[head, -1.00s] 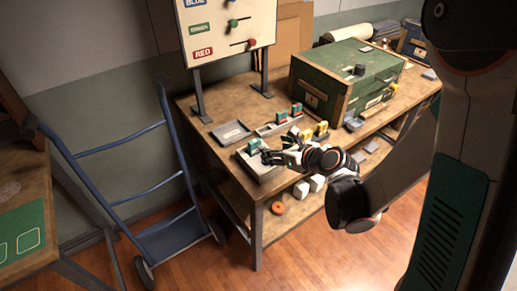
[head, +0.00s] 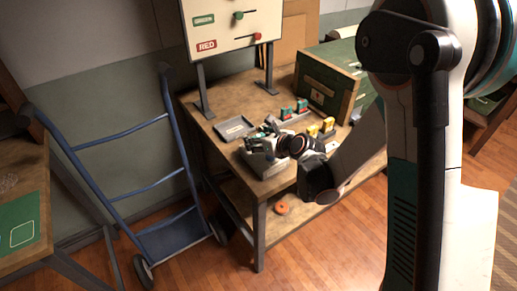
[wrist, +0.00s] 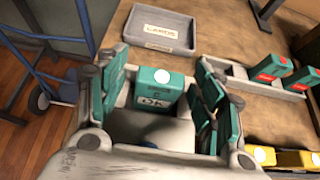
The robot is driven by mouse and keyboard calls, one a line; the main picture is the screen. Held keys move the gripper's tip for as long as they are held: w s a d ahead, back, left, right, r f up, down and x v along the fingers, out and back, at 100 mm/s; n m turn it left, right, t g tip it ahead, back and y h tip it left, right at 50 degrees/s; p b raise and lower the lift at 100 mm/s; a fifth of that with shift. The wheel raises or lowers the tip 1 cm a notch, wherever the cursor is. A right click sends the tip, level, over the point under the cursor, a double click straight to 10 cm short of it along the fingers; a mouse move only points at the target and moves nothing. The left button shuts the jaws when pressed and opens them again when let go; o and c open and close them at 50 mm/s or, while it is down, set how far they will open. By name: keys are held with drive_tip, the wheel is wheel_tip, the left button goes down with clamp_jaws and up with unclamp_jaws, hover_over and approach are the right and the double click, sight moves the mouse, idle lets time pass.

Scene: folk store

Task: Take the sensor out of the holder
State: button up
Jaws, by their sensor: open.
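A teal boxy sensor marked "OK" (wrist: 155,92) stands upright in the wrist view, behind a grey block-like part that hides its lower portion. My gripper (wrist: 160,100) is open, with a finger on each side of the sensor and gaps visible between. In the head view my gripper (head: 262,143) is over the grey holder (head: 264,170) at the front left of the workbench and hides most of the sensor. I cannot tell whether the fingers touch the sensor.
An empty grey tray labelled "LABELS" (wrist: 160,28) lies behind. A grey rack (wrist: 235,72) with teal units stands to the right, and yellow units (wrist: 285,158) are nearer. A signboard (head: 232,28), green chest (head: 330,80) and blue hand truck (head: 165,190) surround the workbench (head: 205,122).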

drive_tip(key=shift+w+a+f, duration=0.15)
drive_tip(key=shift+w, duration=0.05)
drive_tip(key=c, duration=1.3)
